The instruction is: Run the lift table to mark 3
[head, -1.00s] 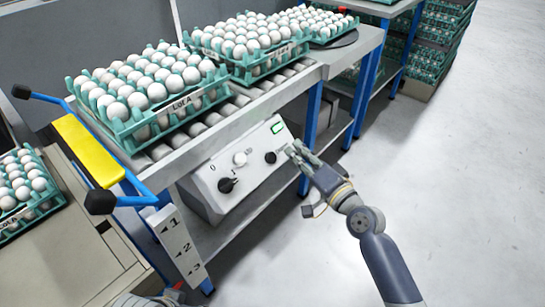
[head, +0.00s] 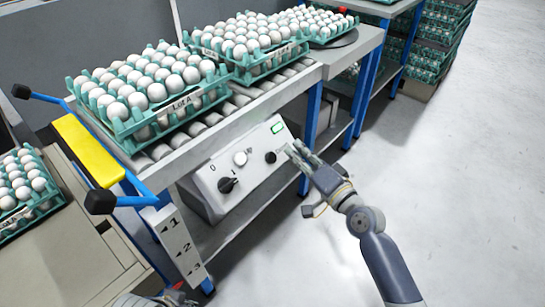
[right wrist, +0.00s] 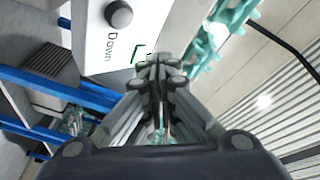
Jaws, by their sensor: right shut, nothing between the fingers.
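A white scale plate (head: 180,245) carries marks 1, 2 and 3, top to bottom. The cream table (head: 60,255) at the left stands below the bench top. My right gripper (head: 291,149) is shut and empty, just right of the black button; contact is not visible. My left arm shows only partly at the bottom edge.
Egg trays stand on the bench rollers (head: 240,100), and another egg tray (head: 42,207) is on the cream table. A blue rail with black grips and a yellow pad (head: 88,150) juts out at the bench's left end. The floor (head: 450,200) at right is clear.

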